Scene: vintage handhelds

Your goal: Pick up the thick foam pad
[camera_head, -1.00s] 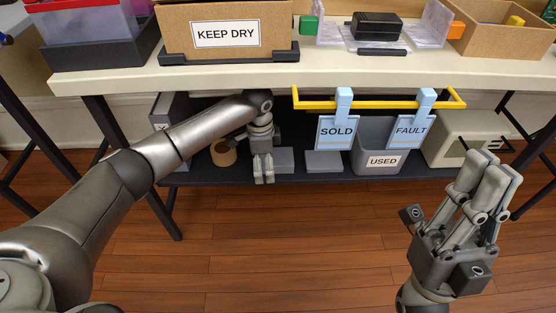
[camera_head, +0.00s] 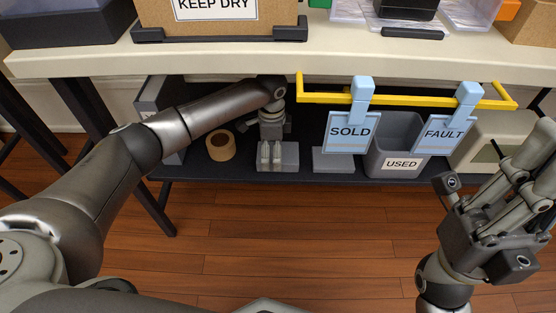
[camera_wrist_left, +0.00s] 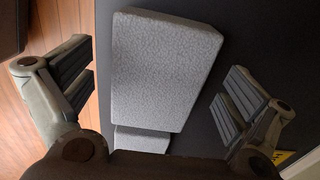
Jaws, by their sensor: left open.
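The thick foam pad (camera_head: 290,157) is a grey block on the dark lower shelf under the table. In the left wrist view the pad (camera_wrist_left: 165,70) lies flat between the spread fingers, with clear gaps on both sides. My left gripper (camera_head: 269,157) is open and empty at the left part of the pad and hides some of it in the head view. A thinner grey pad (camera_head: 333,160) lies just to its right; in the wrist view it (camera_wrist_left: 140,141) shows partly below the thick one. My right gripper (camera_head: 530,165) is at the right edge, away from the pads, its opening unclear.
A tape roll (camera_head: 220,146) stands left of the gripper. A grey USED bin (camera_head: 396,145) stands right of the pads. A yellow rail (camera_head: 420,100) with SOLD (camera_head: 348,132) and FAULT (camera_head: 443,134) tags hangs in front. The tabletop (camera_head: 230,61) overhangs the shelf.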

